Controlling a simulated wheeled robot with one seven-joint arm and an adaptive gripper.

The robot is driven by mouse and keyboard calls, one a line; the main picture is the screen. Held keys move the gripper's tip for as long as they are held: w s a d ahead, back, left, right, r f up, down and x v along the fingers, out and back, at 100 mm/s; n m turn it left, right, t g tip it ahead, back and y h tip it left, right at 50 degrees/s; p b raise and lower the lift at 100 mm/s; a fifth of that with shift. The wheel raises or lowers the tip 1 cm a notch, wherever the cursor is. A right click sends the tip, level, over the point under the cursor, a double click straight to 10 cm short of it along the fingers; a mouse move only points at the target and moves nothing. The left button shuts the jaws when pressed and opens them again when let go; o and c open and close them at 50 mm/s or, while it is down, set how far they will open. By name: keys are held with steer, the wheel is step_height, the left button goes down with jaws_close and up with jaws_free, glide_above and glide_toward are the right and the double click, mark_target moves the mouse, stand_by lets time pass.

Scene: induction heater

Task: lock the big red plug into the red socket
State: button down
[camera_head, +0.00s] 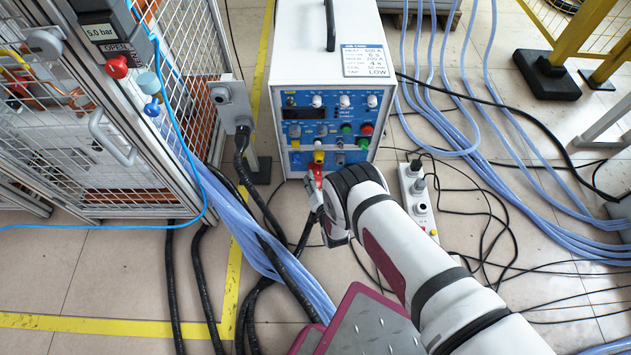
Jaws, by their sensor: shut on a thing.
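The big red plug (315,171) shows as a small patch of red at the tip of my gripper (314,193). My gripper is shut on it, low in front of the blue front panel (331,133) of the white heater unit. The plug overlaps the panel's bottom edge in this view, just below a yellow connector. I cannot tell whether it touches the panel or is apart from it. I cannot make out the red socket; the plug and gripper may cover it. My wrist hides much of the plug and the floor behind it.
A white power strip (418,203) lies on the floor right of my wrist. A mesh cage (165,110) with a grey socket box (233,103) stands left. Black cables and blue hoses (262,240) run left of my gripper; more hoses (520,170) cross the floor at right.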

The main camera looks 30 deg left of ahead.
steer(key=shift+w+r+m+y, duration=0.3)
steer(key=shift+w+m, duration=0.05)
steer(key=shift+m, duration=0.05)
steer(key=shift+w+m, duration=0.15)
steer(key=shift+m, duration=0.25)
steer(key=shift+m+y, duration=0.3)
steer(key=c, duration=1)
jaws_free()
steer(key=shift+a, duration=0.1)
steer(key=shift+c, duration=0.2)
steer(key=shift+f, duration=0.1)
steer(key=shift+s+f, duration=0.1)
steer(key=shift+s, duration=0.15)
steer(key=shift+s+d, duration=0.35)
steer(key=shift+d, duration=0.15)
steer(key=v, duration=1)
steer(key=shift+s+d+r, duration=0.15)
steer(key=shift+d+r, duration=0.2)
